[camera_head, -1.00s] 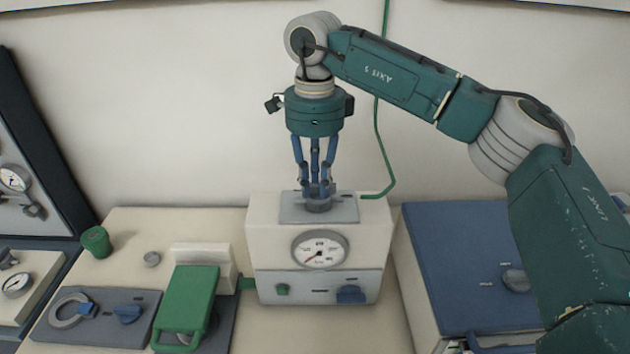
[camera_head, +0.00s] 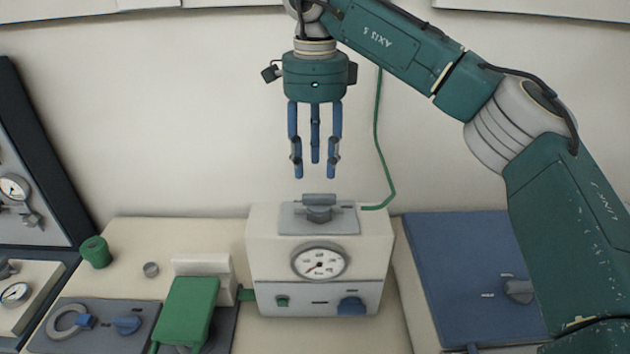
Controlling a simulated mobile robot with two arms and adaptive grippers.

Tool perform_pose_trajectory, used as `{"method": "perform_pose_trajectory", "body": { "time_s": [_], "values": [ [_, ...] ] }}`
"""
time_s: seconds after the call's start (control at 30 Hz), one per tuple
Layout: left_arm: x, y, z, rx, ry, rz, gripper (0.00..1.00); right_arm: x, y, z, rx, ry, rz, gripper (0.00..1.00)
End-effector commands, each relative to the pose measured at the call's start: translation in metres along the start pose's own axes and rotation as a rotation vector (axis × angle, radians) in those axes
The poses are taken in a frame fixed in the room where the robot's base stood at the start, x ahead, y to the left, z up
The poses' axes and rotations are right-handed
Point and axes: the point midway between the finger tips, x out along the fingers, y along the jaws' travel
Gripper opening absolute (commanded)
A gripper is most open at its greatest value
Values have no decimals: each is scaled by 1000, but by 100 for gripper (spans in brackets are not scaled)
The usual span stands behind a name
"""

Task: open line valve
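The grey valve knob (camera_head: 319,208) stands on a grey plate on top of the cream box (camera_head: 258,253). A bar-shaped handle on it lies across, left to right. The box front carries a round gauge (camera_head: 320,263) with a red needle at its lower left, a small green button and a blue knob (camera_head: 351,305). My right gripper (camera_head: 315,172) hangs straight above the valve knob, fingers pointing down, spread and empty, with a clear gap below the tips. My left gripper is not in the view.
A green lever block (camera_head: 189,310) and a grey panel (camera_head: 92,326) with a ring and blue knob lie left. A green cup (camera_head: 96,252) stands behind them. A blue-topped unit (camera_head: 462,265) is at right.

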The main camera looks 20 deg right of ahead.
Motion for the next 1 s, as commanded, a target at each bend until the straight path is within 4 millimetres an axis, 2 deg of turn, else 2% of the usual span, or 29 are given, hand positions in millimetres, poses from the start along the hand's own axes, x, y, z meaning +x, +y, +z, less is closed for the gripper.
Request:
{"method": "perform_pose_trajectory", "body": {
  "time_s": [0.03,0.13,0.3,1.0],
  "values": [
    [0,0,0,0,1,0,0,-12,-1,1,1,-3,-3,39],
    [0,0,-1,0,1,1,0,-28,0,1,1,-2,-3,39],
    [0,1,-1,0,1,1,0,-42,0,0,1,-1,-1,39],
    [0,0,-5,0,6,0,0,-45,0,0,0,-1,-1,39]
  ]
}}
